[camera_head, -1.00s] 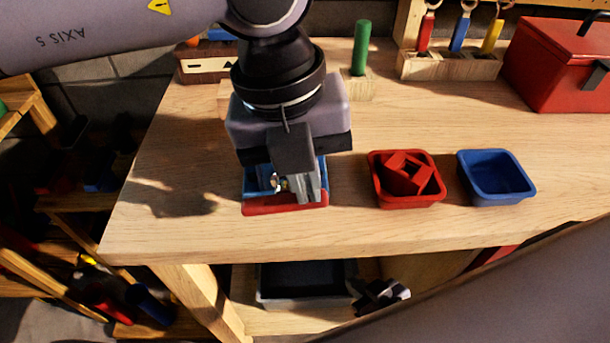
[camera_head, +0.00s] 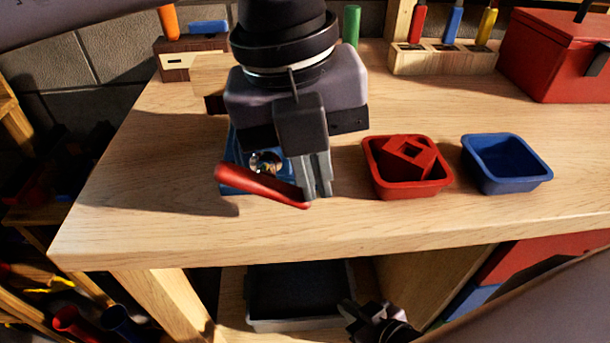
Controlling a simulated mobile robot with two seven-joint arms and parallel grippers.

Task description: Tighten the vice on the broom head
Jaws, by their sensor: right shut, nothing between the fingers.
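A blue vice (camera_head: 240,171) with a silver screw (camera_head: 266,163) sits near the front edge of the workbench, partly hidden by my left gripper. Its red handle bar (camera_head: 262,186) slants down to the right across the front. My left gripper (camera_head: 318,190) points down, its fingers close together at the bar's right end; whether they pinch it is unclear. A pale wooden block with a dark underside (camera_head: 212,76), possibly the broom head, shows behind the vice; my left gripper hides where they may meet. My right gripper (camera_head: 366,322) is low, below the bench top, shut and empty.
A red bin (camera_head: 410,189) holding red pieces and an empty blue bin (camera_head: 510,181) stand right of the vice. A tool rack (camera_head: 440,60) and a red toolbox (camera_head: 550,65) are behind. A dark tray (camera_head: 297,322) is on the lower shelf. Bench top left of the vice is clear.

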